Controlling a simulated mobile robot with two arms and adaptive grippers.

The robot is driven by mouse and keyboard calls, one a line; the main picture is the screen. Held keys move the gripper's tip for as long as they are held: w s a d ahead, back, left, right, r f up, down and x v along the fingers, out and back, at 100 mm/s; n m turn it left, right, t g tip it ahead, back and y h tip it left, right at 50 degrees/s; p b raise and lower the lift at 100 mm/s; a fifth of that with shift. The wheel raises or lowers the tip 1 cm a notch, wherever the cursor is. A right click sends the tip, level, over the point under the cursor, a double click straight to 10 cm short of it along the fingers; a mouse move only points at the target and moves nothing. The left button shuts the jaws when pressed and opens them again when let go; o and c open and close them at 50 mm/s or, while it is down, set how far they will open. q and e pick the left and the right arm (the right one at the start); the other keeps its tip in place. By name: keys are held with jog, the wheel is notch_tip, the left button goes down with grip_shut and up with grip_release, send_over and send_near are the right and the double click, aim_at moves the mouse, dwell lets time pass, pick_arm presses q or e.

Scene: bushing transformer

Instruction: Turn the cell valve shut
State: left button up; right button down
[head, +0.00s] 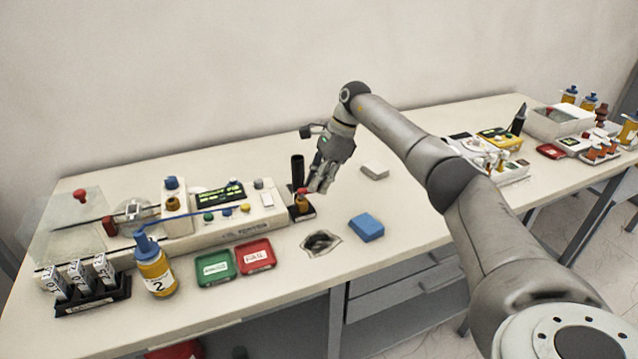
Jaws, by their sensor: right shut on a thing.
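My right gripper (318,186) reaches down over the bench at the right end of the white tester (225,215). It is shut, with its fingertips at a small amber piece with a red top (302,201) on a black base. The fingers partly cover this piece, so their exact grip and the turn of the red top are hard to make out. A tall black cylinder (297,169) stands just behind. No part is clearly marked as the cell valve; the red top is where my fingers are. My left gripper is not in view.
A blue block (366,227), a stained cloth (321,242) and a white block (375,171) lie near the gripper. Green (216,267) and red (255,256) trays and an amber bottle marked 2 (155,268) stand in front of the tester. The bench between blue and white blocks is clear.

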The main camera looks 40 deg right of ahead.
jog(key=shift+w+r+n, duration=0.1)
jog(key=shift+w+n, duration=0.2)
jog(key=shift+n, duration=0.2)
jog(key=shift+d, duration=0.1)
jog(key=c, duration=1.4)
grip_release()
jog(key=shift+c, duration=0.2)
jog(key=v, duration=1.1)
jog(key=shift+w+d+r, duration=0.15)
jog(key=shift+d+r, duration=0.05)
jog(key=shift+r, duration=0.2)
